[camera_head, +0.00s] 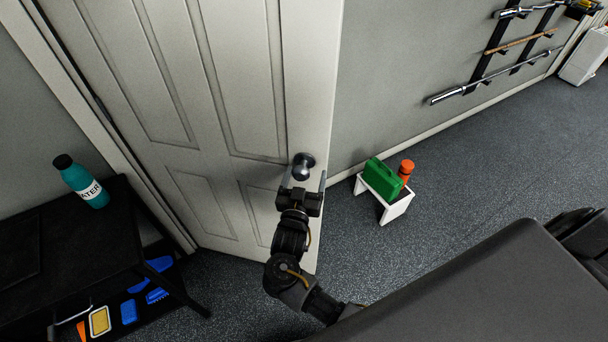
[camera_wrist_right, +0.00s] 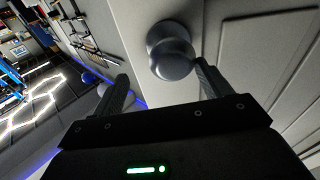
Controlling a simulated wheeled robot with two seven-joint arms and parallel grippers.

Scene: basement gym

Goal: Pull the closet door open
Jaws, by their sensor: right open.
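The closet door (camera_head: 225,110) is a pale panelled door. Its free edge, on the right, stands out in front of the grey wall, so it looks swung open. Its round dark metal knob (camera_head: 303,162) sits near that free edge. My right gripper (camera_head: 301,180) is at the knob with its jaws open. In the right wrist view the knob (camera_wrist_right: 171,52) lies just past and between the fingertips of the right gripper (camera_wrist_right: 160,78), closer to the right finger. Whether that finger touches it, I cannot tell. My left gripper is not in view.
A black bench (camera_head: 60,240) with a teal water bottle (camera_head: 80,181) stands left of the door. A small white stool (camera_head: 396,209) with a green box (camera_head: 382,178) and an orange bottle (camera_head: 405,169) stands right. Grey floor (camera_head: 490,150) is open beyond it.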

